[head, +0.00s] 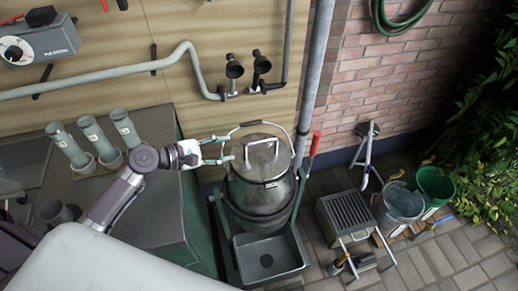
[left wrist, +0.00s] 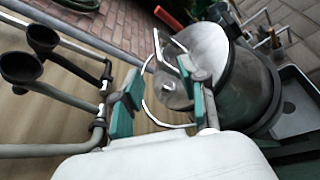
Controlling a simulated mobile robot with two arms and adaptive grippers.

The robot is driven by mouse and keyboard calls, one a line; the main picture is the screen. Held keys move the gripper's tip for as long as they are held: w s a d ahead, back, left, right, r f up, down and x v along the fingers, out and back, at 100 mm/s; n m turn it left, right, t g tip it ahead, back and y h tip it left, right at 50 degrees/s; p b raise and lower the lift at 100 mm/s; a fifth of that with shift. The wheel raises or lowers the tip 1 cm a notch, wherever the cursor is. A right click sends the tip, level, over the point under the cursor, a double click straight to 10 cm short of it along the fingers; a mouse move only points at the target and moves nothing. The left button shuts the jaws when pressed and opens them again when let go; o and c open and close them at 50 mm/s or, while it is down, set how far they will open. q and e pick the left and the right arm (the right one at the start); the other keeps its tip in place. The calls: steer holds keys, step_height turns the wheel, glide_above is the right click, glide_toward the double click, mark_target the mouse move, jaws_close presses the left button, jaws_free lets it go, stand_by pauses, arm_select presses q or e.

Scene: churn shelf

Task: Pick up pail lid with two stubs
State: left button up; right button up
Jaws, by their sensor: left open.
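The pail lid (head: 262,167) is a round grey metal disc on top of the large dark metal pail (head: 262,197). A pale bar handle (head: 262,142) stands up from the lid; I cannot make out two separate stubs. A thin wire bail arches over the pail's far side. My left gripper (head: 222,151) is open at the lid's left edge, with its fingertips pointing toward the lid. In the left wrist view, the open teal fingers (left wrist: 165,98) are in front of the lid (left wrist: 205,47) and partly hide it. I cannot tell whether they touch it. My right gripper is not in view.
The pail stands in a green frame behind a grey tray (head: 268,258). A red-tipped lever (head: 315,144) rises close to its right. Wall pipes and two black cups (head: 234,70) are behind. A bench with several tubes (head: 94,138) is left. A slatted stool (head: 352,216) stands right.

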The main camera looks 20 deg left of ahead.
mark_target(254, 142)
arm_select(q)
steer(key=x, duration=0.5)
steer(key=shift+s+d+p, duration=0.1)
steer(key=shift+d+p, duration=0.15)
steer(key=shift+p, duration=0.05)
steer(key=x, duration=0.2)
steer(key=shift+w+d+p, duration=0.15)
steer(key=shift+w+p, duration=0.15)
steer(key=shift+w, duration=0.15)
steer(key=x, duration=0.3)
steer(key=shift+w+f, duration=0.2)
steer(key=shift+w, duration=0.1)
steer(key=shift+w+d, duration=0.1)
steer(key=shift+w, duration=0.05)
jaws_close()
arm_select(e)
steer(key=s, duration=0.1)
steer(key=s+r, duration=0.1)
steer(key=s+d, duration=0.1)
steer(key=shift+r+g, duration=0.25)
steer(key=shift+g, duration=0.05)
arm_select(q)
steer(key=shift+r, duration=0.1)
